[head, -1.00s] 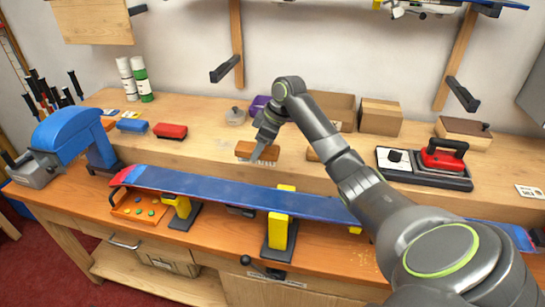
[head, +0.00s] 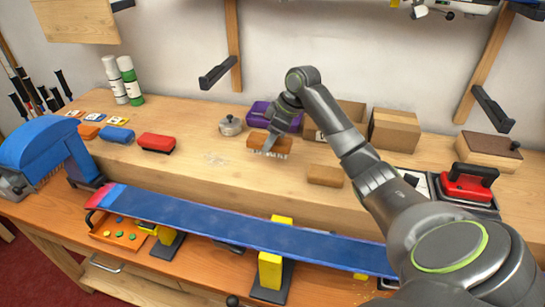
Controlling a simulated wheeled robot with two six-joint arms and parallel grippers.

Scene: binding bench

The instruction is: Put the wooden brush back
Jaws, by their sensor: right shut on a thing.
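The wooden brush (head: 254,141) has a brown wooden back and pale bristles pointing down. It is over the raised wooden shelf at the back of the bench, in front of the purple box. My right gripper (head: 269,148) is shut on it from above, and its fingers hide part of the brush. I cannot tell whether the bristles touch the shelf or hang just above it. My left gripper is not in view.
A round metal tin (head: 230,126), a purple box (head: 262,112) and cardboard boxes (head: 394,130) stand behind. A blue snowboard (head: 230,223) lies along the front.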

